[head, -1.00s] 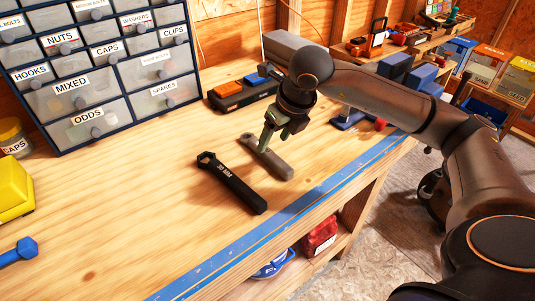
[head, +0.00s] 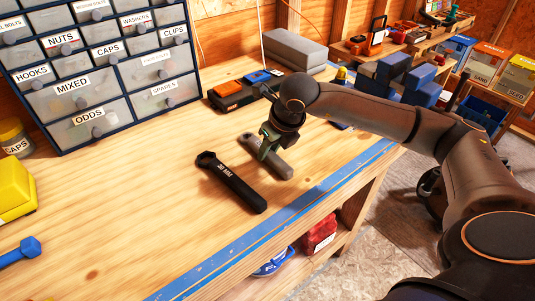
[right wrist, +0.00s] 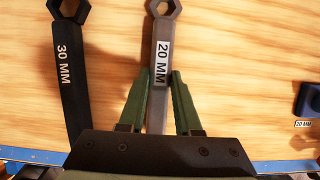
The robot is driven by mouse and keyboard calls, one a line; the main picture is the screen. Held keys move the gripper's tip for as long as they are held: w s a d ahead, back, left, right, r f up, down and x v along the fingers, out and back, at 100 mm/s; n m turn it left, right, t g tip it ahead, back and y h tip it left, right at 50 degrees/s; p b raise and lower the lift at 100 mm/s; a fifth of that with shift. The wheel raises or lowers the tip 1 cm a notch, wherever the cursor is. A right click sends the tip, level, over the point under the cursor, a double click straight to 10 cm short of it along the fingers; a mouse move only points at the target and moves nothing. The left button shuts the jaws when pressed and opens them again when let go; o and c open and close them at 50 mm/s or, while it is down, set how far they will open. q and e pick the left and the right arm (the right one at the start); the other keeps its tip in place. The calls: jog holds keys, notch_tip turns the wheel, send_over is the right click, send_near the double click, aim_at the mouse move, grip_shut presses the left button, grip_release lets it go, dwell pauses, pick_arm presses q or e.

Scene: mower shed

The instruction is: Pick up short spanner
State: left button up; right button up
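The short spanner, grey and labelled 20 MM, lies flat on the bench in the head view (head: 281,168), partly hidden by my right gripper. In the right wrist view the grey spanner (right wrist: 161,35) has its ring end at the top. My right gripper (right wrist: 160,76) is open, with one green finger on each side of the grey handle. It also shows low over the spanner in the head view (head: 267,150). A longer black spanner (head: 232,182) labelled 30 MM lies to the left, and in the right wrist view too (right wrist: 70,75). My left gripper is not in view.
A drawer cabinet (head: 100,75) stands at the back left. A black tray with orange and blue items (head: 240,92) and a grey block (head: 294,50) are behind the spanners. Blue tape (head: 260,232) runs along the front edge.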

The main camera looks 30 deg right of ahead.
grip_shut()
jog(key=shift+r, duration=0.1)
